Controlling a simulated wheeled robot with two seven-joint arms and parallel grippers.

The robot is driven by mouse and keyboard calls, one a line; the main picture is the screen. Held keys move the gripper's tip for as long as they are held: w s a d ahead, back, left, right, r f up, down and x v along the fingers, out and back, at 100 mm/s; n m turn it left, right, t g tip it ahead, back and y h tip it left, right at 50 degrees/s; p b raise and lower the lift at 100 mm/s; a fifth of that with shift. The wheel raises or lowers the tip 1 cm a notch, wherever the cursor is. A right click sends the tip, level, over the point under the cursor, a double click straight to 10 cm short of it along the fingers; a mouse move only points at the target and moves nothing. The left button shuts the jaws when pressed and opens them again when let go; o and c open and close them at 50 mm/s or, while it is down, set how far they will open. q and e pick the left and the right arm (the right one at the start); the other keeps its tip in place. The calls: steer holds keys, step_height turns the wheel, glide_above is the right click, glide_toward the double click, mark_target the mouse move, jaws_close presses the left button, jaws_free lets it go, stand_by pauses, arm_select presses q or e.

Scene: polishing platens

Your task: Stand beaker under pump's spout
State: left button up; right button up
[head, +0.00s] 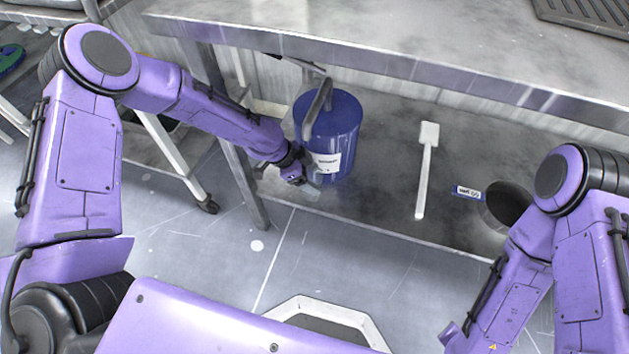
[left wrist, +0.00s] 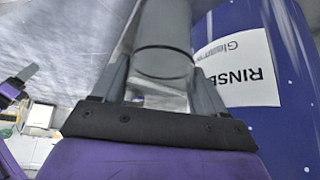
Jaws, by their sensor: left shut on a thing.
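A blue canister (head: 340,130) with a white label stands on the lower shelf; its grey pump spout (head: 318,105) curves over the top and down its left front. In the left wrist view the canister (left wrist: 292,110) fills the right side, its label reading RINSE. My left gripper (head: 300,180) is low at the canister's front left, shut on a clear beaker (left wrist: 165,45), which shows between the two fingers. In the head view the beaker is faint and partly hidden by the gripper. I cannot tell whether it touches the shelf or is exactly below the spout tip.
A white long-handled tool (head: 426,165) lies on the lower shelf (head: 385,190). A blue label (head: 468,192) and a dark round opening (head: 508,205) are further right. The steel bench top (head: 390,45) overhangs the shelf. A table leg (head: 245,185) stands left of my gripper.

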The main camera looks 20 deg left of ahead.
arm_select(q)
steer(key=shift+w+a+f, duration=0.2)
steer(key=shift+w+f, duration=0.05)
steer(key=shift+f, duration=0.2)
steer(key=f+b, duration=0.3)
steer(key=shift+w+f+b, duration=0.25)
steer(key=shift+f+b, duration=0.05)
steer(key=shift+f, duration=0.1)
steer(key=shift+r, duration=0.3)
steer(key=shift+f, duration=0.25)
steer(key=o, duration=0.8)
steer(key=shift+r, duration=0.1)
steer(key=shift+r, duration=0.1)
